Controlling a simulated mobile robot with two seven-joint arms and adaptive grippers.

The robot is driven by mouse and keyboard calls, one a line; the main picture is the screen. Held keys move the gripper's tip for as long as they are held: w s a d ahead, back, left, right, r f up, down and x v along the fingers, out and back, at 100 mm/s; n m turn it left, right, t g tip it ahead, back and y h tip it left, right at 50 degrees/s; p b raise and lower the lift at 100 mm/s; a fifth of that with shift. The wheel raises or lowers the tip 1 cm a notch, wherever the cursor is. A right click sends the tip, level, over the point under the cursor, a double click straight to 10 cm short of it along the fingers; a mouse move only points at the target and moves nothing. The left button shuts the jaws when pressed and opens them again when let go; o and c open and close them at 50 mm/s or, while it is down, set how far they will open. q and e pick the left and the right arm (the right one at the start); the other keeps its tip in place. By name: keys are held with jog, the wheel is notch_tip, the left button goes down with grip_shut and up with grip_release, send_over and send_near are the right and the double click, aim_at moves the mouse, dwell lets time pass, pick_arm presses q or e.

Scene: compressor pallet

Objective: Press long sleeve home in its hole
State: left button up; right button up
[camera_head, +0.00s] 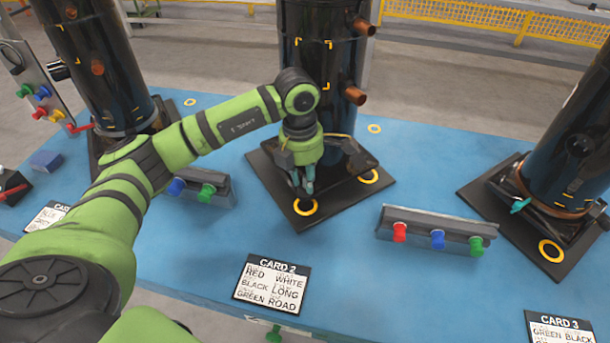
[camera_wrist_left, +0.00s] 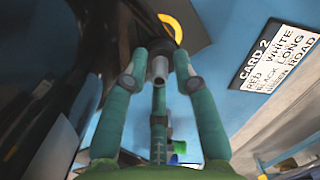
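My left gripper (camera_head: 304,186) points down at the front corner of the middle compressor's black base plate (camera_head: 335,208), just behind a yellow-ringed hole (camera_head: 305,207). In the left wrist view its green fingers (camera_wrist_left: 160,62) stand around a short grey tube (camera_wrist_left: 160,68), which looks like the long sleeve. Slim gaps seem to show between the tube and the two outer fingers, so I cannot tell whether they grip it. The tube's lower end is hidden. A yellow ring (camera_wrist_left: 172,26) lies just beyond the fingertips. My right gripper is out of view.
Card 2 (camera_head: 272,282) lies in front of the plate on the blue table (camera_head: 345,290). A grey rack (camera_head: 435,232) with red, blue and green plugs stands to the right, another rack (camera_head: 202,188) to the left. The black compressor cylinder (camera_head: 322,75) rises behind my gripper.

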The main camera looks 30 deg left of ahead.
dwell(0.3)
pick_arm(q)
notch_tip(320, 180, up, 12)
jog(key=shift+s+a, duration=0.3)
jog(key=shift+a, duration=0.05)
